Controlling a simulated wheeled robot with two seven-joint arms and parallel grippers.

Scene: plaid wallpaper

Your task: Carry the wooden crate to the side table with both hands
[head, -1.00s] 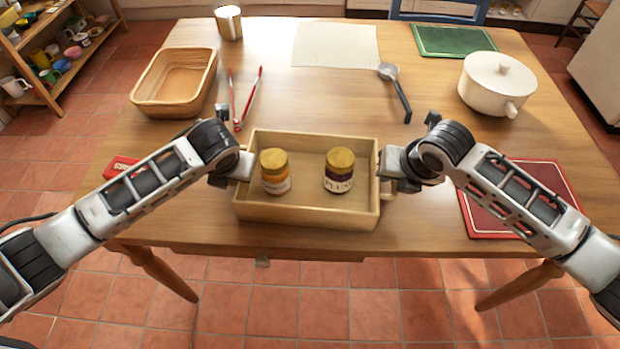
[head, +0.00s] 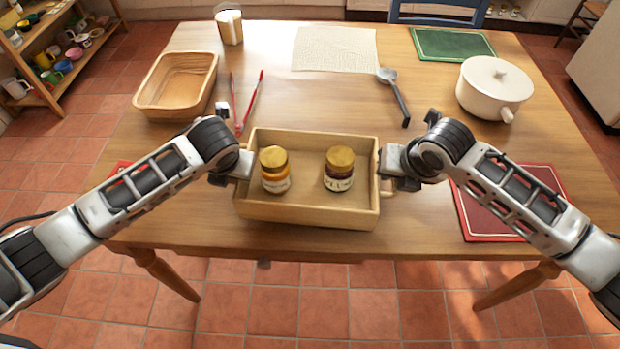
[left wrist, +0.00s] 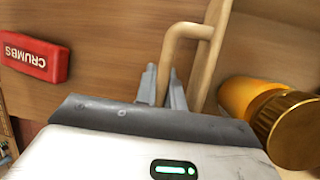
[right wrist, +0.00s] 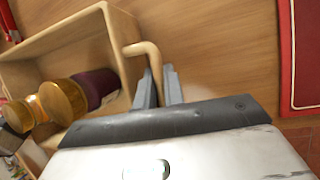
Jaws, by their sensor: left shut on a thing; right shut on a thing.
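The wooden crate (head: 308,213) is in front of me over the near edge of the table, looking level. Two gold-lidded jars stand upright in it: an orange one (head: 275,170) and a dark purple one (head: 339,169). My left gripper (head: 240,166) is shut on the crate's left handle; the left wrist view shows the fingers (left wrist: 165,88) around the handle (left wrist: 180,45). My right gripper (head: 385,165) is shut on the right handle; the right wrist view shows its fingers (right wrist: 158,88) at the handle (right wrist: 145,50). I cannot make out a side table.
The dining table (head: 330,100) holds a wooden basket (head: 150,103), red tongs (head: 250,105), a ladle (head: 398,95), a white pot (head: 494,90), a red mat (head: 485,215) and a red CRUMBS box (left wrist: 33,57). A shelf (head: 52,98) with cups stands at far left. Tiled floor is open in front.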

